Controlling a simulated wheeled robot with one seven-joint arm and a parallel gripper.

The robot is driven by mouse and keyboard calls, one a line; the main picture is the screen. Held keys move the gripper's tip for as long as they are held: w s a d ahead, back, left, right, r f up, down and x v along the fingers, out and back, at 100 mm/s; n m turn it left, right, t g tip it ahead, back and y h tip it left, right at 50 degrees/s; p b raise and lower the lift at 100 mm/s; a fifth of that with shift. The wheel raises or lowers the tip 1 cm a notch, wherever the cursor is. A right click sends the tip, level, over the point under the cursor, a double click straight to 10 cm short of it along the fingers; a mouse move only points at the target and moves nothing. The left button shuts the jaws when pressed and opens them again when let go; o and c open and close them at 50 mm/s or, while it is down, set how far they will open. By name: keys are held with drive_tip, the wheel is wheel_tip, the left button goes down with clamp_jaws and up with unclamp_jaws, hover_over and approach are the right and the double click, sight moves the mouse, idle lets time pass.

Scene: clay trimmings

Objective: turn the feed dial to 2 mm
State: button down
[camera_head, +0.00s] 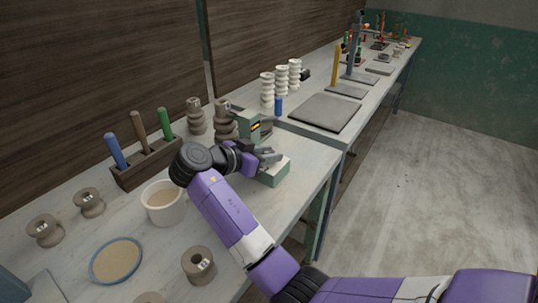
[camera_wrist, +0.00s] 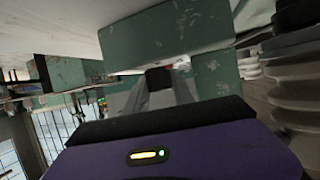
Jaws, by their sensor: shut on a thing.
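A small green machine with a pale base (camera_head: 275,174) and a dark display with yellow marks (camera_head: 255,127) stands near the front edge of the bench. My gripper (camera_head: 268,156) reaches into it from the left, between its upper housing and its base. In the wrist view the worn green body (camera_wrist: 170,35) fills the upper middle. The grey fingers of my gripper (camera_wrist: 158,82) are shut on a small dark part, which I take for the feed dial (camera_wrist: 158,76). The dial's scale and setting cannot be read, and my gripper hides the dial in the head view.
Grey ridged clay pieces (camera_head: 224,122) stand close behind the machine, with a blue cylinder (camera_head: 278,106) and white ridged stacks (camera_head: 295,74) farther back. A cream pot (camera_head: 162,206) and a tool rack (camera_head: 146,168) stand left. A flat grey slab (camera_head: 325,112) lies beyond.

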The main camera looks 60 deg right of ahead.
drive_tip(key=shift+f, duration=0.2)
drive_tip(key=c, duration=1.3)
unclamp_jaws()
drive_tip(key=shift+o, duration=1.2)
drive_tip(key=shift+r, duration=0.1)
drive_tip(key=shift+r, duration=0.1)
